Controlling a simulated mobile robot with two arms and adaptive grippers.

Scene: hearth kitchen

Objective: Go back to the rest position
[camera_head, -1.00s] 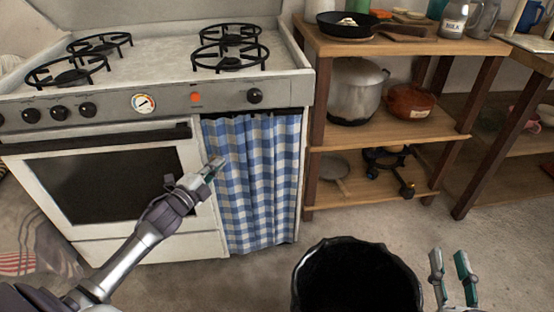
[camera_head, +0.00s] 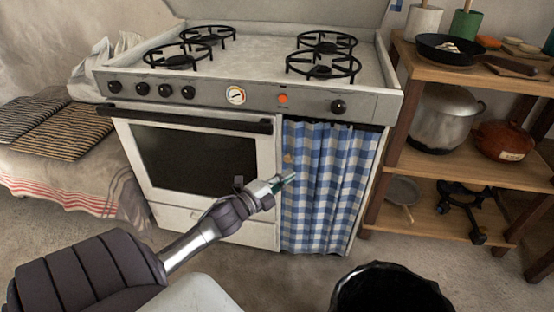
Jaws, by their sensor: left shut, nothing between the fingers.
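My left gripper (camera_head: 284,182) comes in from the left, with its arm bent low in front of the stove. Its fingers are shut and hold nothing. The fingertips appear in front of the blue checked curtain (camera_head: 325,190); whether they touch it I cannot tell. My right gripper is out of the picture.
The white stove (camera_head: 170,215) stands ahead, its oven door closed. A wooden shelf (camera_head: 440,165) on the right holds a black pan (camera_head: 450,48), a metal pot (camera_head: 442,118) and a brown pot (camera_head: 503,141). A black round container (camera_head: 385,290) is at the bottom. Cloth-covered bench (camera_head: 60,170) stands left.

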